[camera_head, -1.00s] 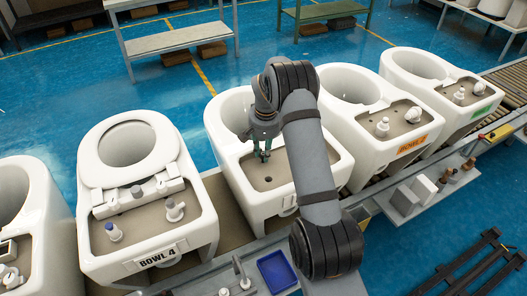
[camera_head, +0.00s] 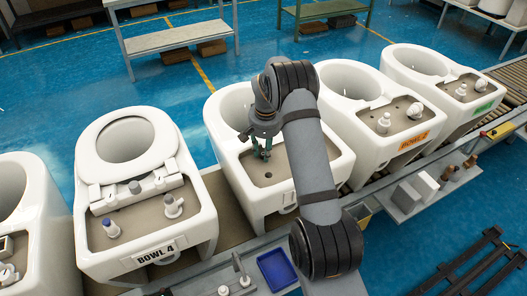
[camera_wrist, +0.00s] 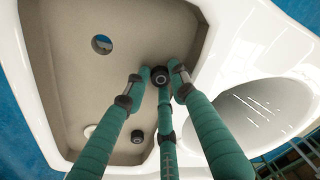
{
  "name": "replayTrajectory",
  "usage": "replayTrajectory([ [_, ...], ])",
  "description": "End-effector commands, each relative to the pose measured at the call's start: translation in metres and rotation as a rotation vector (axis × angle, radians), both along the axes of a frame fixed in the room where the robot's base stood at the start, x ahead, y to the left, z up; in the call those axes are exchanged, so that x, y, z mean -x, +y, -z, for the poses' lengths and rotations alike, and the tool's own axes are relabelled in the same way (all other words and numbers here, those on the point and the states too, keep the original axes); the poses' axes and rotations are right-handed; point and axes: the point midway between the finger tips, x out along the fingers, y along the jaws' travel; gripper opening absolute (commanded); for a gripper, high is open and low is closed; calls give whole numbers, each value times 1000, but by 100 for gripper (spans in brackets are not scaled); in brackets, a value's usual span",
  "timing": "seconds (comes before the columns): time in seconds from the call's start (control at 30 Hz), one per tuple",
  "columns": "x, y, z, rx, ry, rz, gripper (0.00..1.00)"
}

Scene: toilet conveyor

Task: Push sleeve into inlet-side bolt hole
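The bowl (camera_head: 232,180) in the middle of the line has a beige deck (camera_wrist: 60,80) with a round hole (camera_wrist: 102,44) showing blue; the hole also shows in the head view (camera_head: 268,176). My gripper (camera_wrist: 161,72) has green fingers pointing down at the deck on the basin side of that hole. Its fingertips are closed around a dark round sleeve (camera_wrist: 160,76). The sleeve is at or just above the deck; how deep it sits is hidden. A second dark sleeve-like ring (camera_wrist: 137,136) sits at the deck beside the fingers, apart from them.
A pale disc (camera_wrist: 89,131) lies on the deck. The open basin (camera_wrist: 265,110) is right of the fingers. Bowl 4 (camera_head: 100,262) stands to the left, Bowl 2 (camera_head: 395,160) to the right. A blue tray (camera_head: 277,270) is in front.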

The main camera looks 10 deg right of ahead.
Motion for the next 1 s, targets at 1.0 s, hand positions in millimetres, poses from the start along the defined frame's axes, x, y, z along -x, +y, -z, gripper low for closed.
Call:
replayTrajectory([
  [1.0, 10, -1, -84, 1, -2, -1, 42],
])
